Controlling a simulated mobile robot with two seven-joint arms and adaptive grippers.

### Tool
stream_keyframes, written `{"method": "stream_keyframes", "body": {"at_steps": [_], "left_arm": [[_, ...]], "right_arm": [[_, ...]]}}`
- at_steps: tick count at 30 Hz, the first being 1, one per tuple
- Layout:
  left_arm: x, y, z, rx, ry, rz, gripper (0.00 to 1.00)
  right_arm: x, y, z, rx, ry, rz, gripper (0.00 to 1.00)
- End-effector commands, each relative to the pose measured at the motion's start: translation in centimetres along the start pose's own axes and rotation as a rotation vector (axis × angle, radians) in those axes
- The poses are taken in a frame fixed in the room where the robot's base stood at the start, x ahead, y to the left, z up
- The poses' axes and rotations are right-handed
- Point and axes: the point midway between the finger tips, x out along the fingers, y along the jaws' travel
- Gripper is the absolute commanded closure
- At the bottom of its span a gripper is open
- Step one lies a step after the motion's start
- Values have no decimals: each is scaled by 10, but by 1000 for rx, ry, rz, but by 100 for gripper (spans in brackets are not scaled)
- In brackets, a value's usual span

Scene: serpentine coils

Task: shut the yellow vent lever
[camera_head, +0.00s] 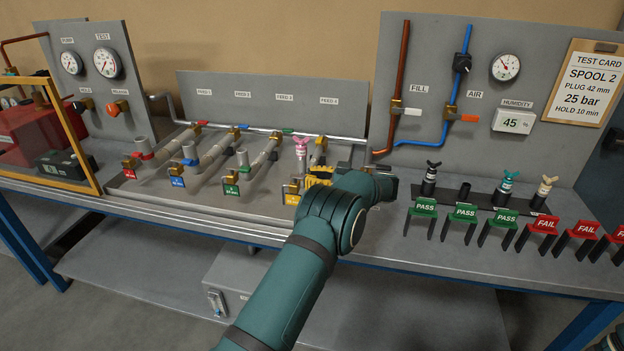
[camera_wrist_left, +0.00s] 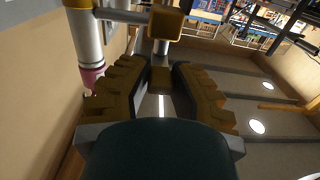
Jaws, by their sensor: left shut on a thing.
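My left gripper (camera_head: 321,172) is at the yellow-tagged fourth spool, its yellow-brown fingers just in front of the brass vent valve. In the left wrist view the two fingers (camera_wrist_left: 161,88) are closed in around a small block on a stem, taken to be the yellow vent lever (camera_wrist_left: 160,78). The brass valve body (camera_wrist_left: 166,20) is just beyond it. In the head view the vent lever (camera_head: 321,147) is partly hidden by my gripper and arm, and its exact angle is unclear. A pink plug (camera_head: 301,148) stands upright just left of it.
Spools with red (camera_head: 131,173), blue (camera_head: 178,181) and green (camera_head: 231,190) tags lie to the left. A plug rack (camera_head: 478,199) and PASS and FAIL tags stand to the right. The bench front is mostly clear.

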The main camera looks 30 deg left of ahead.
Motion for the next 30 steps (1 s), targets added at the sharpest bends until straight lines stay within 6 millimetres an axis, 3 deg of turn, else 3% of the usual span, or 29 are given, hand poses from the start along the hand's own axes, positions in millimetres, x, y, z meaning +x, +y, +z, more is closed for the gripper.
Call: {"method": "stream_keyframes", "body": {"at_steps": [7,8,9,10,11,22,30], "left_arm": [[3,1,-4,-6,5,-2,100],[3,1,-4,-6,5,-1,74],[3,1,-4,-7,5,-1,60],[3,1,-4,-6,5,-1,49],[3,1,-3,-6,5,-1,47],[1,1,-6,-4,2,1,47],[2,1,-50,-8,1,1,47]], "right_arm": [[0,0,0,0,0,0,53],[0,0,0,0,0,0,53],[0,0,0,0,0,0,53],[0,0,0,0,0,0,53],[0,0,0,0,0,0,53],[0,0,0,0,0,0,53],[0,0,0,0,0,0,53]]}}
